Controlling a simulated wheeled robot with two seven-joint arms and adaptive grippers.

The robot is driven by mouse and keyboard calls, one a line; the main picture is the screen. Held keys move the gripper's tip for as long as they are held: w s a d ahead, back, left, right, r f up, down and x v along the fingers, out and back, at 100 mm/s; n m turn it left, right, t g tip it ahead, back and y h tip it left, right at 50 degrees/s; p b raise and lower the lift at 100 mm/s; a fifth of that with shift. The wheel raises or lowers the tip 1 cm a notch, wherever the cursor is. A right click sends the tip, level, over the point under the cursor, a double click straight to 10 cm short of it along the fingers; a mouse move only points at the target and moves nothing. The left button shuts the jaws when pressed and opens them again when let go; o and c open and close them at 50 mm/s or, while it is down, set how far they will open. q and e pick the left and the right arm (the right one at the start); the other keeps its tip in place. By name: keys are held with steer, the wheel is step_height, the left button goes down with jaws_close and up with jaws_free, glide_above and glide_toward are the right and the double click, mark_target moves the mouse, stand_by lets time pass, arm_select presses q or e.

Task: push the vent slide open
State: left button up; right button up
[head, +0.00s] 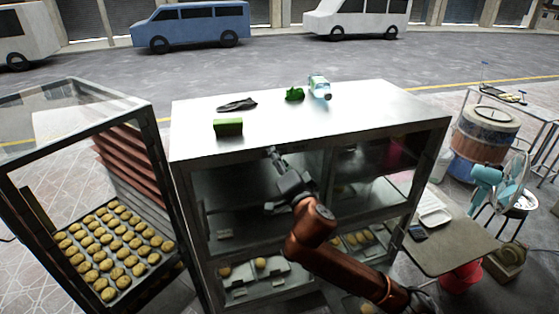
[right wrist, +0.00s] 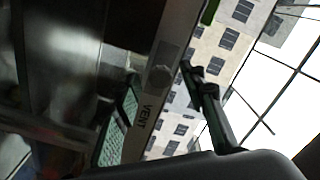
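I cannot tell how far the slide stands open. My right gripper (head: 272,153) is at the upper front edge of the glass-fronted cabinet (head: 295,120). The vent is not distinct in the head view. My left gripper is out of view.
A green block (head: 228,127), a dark cloth-like item (head: 237,104), a green crumpled item (head: 294,94) and a clear bottle (head: 319,87) lie on the cabinet top. A glass case with a tray of buns (head: 115,247) stands left. A barrel (head: 483,135) and fan (head: 505,180) stand right.

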jaws_close()
stand_by(0.4)
steer(key=shift+a, duration=0.1)
